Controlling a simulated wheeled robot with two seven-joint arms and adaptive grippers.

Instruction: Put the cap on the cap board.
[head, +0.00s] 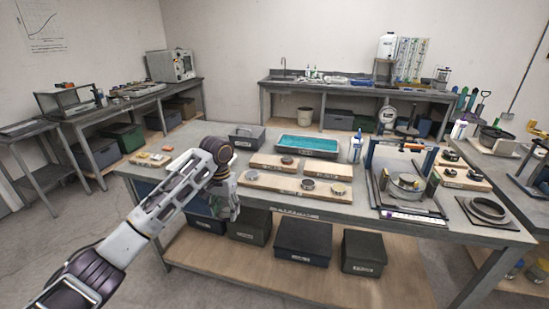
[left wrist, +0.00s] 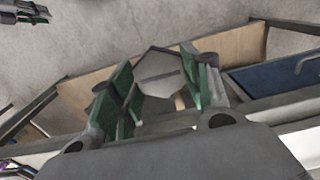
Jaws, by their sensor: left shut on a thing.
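My left gripper (head: 225,203) is at the front left edge of the middle table, pointing down. In the head view the cap is hidden. Wooden boards lie on the table: a rear one (head: 262,160) with a dark round piece and a front one (head: 270,182) with ring-like pieces. I cannot tell which is the cap board. What looks like my right gripper (left wrist: 26,12) is cut off at the wrist view's top left.
A teal-filled tray (head: 306,146) and a grey box (head: 247,137) stand behind the boards. A framed fixture with a metal pot (head: 406,187) stands to their right. A small board with orange pieces (head: 152,159) lies at left. Dark bins (head: 303,240) sit on the lower shelf.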

